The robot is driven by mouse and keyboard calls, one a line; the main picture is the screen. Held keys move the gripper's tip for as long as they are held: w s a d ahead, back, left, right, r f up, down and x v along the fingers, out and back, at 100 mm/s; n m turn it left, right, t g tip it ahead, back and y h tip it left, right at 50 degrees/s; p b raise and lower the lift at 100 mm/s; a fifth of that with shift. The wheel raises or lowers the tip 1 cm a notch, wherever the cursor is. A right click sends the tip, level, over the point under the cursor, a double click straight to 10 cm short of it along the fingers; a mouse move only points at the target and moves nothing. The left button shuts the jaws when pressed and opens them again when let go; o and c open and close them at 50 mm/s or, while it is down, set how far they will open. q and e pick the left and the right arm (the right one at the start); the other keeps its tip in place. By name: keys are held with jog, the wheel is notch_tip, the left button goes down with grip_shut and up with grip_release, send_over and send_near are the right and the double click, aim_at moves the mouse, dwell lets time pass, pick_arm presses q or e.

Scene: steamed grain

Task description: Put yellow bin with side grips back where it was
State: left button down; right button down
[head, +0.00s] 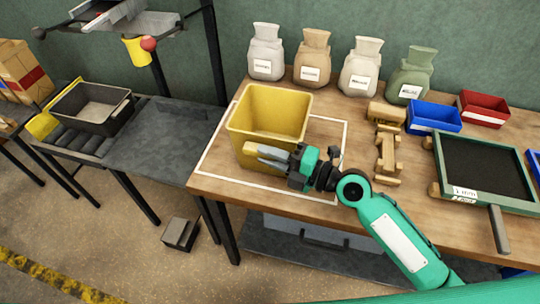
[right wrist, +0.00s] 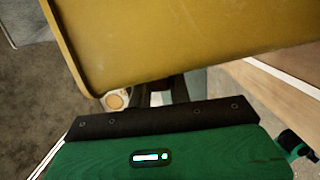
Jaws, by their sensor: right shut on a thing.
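The yellow bin (head: 262,128) is upright and looks empty in the head view. It is at the left end of the wooden table, over a white outlined rectangle (head: 343,140); I cannot tell whether it rests on the table or is slightly raised. My right gripper (head: 268,157) is at the bin's front side, shut on the bin. In the right wrist view the bin's wall (right wrist: 180,40) fills the top, and the fingers (right wrist: 160,95) are partly hidden beneath it. My left gripper is not in view.
Several labelled sacks (head: 312,58) stand along the back wall. A wooden stand (head: 388,155), blue bin (head: 433,117), red bin (head: 483,108) and green-framed sieve (head: 437,165) are to the right. A grey bench (head: 165,140) with a dark crate (head: 92,108) is left.

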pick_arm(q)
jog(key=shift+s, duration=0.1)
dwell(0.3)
pick_arm(e)
jog(key=c, duration=1.6)
grip_release()
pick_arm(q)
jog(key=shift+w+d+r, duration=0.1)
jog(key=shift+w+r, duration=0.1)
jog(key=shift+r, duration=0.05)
pick_arm(e)
jog(key=o, duration=0.3)
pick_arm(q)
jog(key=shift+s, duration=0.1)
pick_arm(e)
jog(key=shift+s+d+f, duration=0.15)
jog(key=shift+d, duration=0.15)
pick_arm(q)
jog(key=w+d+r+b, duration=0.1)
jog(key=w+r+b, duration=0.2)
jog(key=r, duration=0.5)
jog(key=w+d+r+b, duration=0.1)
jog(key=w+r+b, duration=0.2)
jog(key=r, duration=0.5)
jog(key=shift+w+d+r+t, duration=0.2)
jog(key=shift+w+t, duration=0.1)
pick_arm(e)
jog(key=v, duration=1.1)
